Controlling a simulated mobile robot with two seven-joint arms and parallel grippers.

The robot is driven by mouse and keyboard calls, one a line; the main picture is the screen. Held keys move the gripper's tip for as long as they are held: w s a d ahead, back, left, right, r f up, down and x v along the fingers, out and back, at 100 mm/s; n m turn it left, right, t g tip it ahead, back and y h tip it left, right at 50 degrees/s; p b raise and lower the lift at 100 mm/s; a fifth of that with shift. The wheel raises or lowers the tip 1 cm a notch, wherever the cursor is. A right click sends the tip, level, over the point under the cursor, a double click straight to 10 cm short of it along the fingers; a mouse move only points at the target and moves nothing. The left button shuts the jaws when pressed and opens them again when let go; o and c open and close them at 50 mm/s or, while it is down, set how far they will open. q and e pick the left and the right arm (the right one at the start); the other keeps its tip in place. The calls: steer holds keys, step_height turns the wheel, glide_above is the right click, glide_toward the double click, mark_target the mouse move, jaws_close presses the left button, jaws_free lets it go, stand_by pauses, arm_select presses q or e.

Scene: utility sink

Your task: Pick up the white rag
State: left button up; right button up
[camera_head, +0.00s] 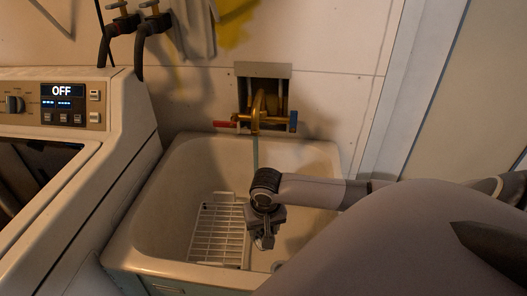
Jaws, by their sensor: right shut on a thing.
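My right gripper (265,241) reaches down into the utility sink (178,180), just right of a white wire rack. It is shut on a small pale thing at its fingertips, which looks like the white rag; the gripper hides most of it, so its shape is unclear. My left gripper is not in view.
The white wire rack (205,232) lies in the sink, close to the gripper. A brass faucet (257,112) with red and blue handles is on the wall behind. A washing machine (120,130) stands at the left. A pale cloth-like thing (192,28) hangs at the top.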

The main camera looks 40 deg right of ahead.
step_height(320, 180, up, 5)
steer(key=shift+r+p, duration=0.2)
steer(key=shift+p, duration=0.15)
steer(key=shift+r+p, duration=1.8)
steer(key=shift+r, duration=0.05)
steer(key=shift+r, duration=2)
steer(key=shift+r, duration=0.1)
steer(key=shift+r, duration=0.9)
